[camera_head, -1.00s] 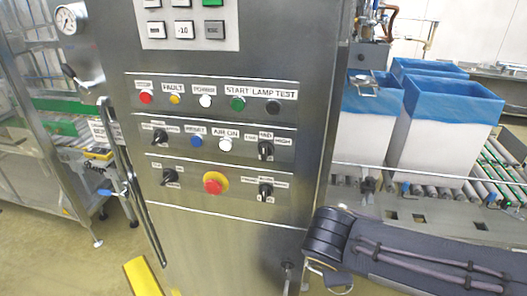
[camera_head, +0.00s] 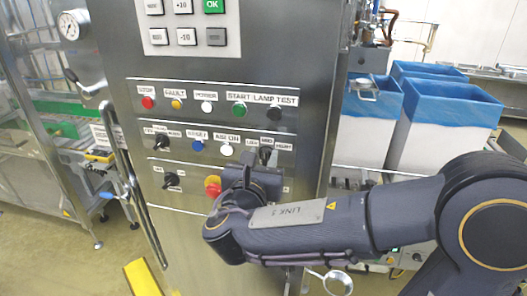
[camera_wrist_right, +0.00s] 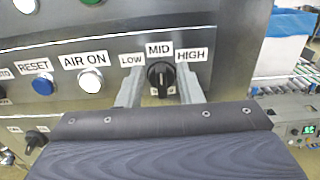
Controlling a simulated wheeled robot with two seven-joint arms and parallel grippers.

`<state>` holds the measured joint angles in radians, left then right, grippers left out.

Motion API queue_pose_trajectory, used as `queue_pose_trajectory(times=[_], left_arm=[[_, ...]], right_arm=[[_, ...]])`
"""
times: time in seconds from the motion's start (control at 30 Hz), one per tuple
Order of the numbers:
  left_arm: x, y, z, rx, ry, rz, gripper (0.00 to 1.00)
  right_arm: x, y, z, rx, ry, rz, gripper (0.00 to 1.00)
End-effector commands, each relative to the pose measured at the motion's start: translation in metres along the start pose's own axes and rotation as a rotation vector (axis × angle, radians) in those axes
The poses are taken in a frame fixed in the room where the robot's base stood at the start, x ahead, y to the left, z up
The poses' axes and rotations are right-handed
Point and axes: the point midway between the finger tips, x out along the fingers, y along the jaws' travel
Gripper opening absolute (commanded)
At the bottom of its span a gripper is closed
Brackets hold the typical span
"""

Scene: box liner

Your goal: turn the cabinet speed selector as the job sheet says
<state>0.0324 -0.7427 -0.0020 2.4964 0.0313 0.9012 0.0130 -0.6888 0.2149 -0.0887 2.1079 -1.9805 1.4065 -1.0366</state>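The speed selector (camera_wrist_right: 161,78) is a black knob on the steel cabinet, with LOW, MID and HIGH labels around it. In the right wrist view it stands upright, towards MID. In the head view the selector (camera_head: 266,154) shows just above my right gripper (camera_head: 263,172). In the right wrist view the two grey fingers of my right gripper (camera_wrist_right: 160,88) are open, one on each side of the knob, with a gap at each side. Whether the fingertips reach the panel is unclear. My left gripper is out of view. No readable job sheet shows.
The AIR ON button (camera_wrist_right: 91,80) and blue RESET button (camera_wrist_right: 42,85) sit left of the selector. The red emergency stop (camera_head: 212,186) is partly hidden by my right arm. A door handle (camera_head: 127,175) runs down the cabinet's left. Blue-lined boxes (camera_head: 440,125) stand at the right.

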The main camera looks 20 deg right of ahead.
Motion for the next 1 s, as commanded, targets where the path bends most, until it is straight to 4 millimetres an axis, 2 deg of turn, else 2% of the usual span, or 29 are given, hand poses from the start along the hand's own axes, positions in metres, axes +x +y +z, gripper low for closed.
queue_pose_trajectory(times=[0.13,0.4,0.67,1.0], left_arm=[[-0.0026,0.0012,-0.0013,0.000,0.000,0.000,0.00],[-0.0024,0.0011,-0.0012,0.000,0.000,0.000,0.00],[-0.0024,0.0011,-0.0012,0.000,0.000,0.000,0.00],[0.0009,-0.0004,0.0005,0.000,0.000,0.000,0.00]], right_arm=[[0.0109,-0.0003,-0.0001,-0.001,0.001,0.000,0.33],[0.0128,-0.0004,-0.0007,0.000,0.001,0.000,0.33],[0.0125,-0.0004,-0.0012,0.000,0.003,0.000,0.01],[0.0122,-0.0008,-0.0049,0.012,0.008,0.001,0.00]])
